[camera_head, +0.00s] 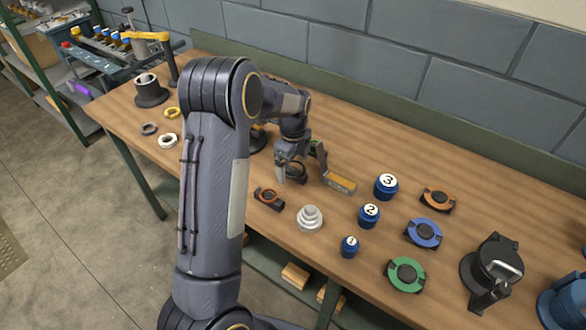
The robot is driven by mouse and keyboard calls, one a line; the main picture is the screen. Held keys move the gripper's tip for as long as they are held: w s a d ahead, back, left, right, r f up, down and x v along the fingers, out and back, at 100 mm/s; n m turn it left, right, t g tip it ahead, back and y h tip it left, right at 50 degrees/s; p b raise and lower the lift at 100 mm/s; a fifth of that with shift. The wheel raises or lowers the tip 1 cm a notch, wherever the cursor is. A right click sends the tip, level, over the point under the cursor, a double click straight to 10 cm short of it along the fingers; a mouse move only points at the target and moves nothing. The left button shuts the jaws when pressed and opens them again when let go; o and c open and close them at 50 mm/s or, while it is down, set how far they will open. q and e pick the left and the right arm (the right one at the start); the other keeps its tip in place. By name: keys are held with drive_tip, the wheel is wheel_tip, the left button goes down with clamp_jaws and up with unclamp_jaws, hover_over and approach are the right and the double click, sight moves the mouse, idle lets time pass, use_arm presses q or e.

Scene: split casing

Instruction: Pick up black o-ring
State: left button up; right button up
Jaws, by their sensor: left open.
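My left gripper (301,174) reaches down over the middle of the table with its two fingers spread apart. A small black round thing (296,171), which looks like the black o-ring on its holder, lies between and just below the fingers. It is partly hidden by the gripper, and I cannot tell whether a finger touches it. My right gripper is not in view.
A stepped grey-white cone (310,219) and blue numbered weights (385,187) stand to the right. Orange (438,198), blue (424,232) and green (405,273) discs lie farther right. A yellow-ended block (341,183) lies beside the gripper. White (168,141) and yellow (172,113) rings lie left.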

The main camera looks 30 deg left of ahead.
use_arm(q)
drive_tip(key=shift+f, duration=0.2)
idle(0.5)
drive_tip(key=c, duration=1.6)
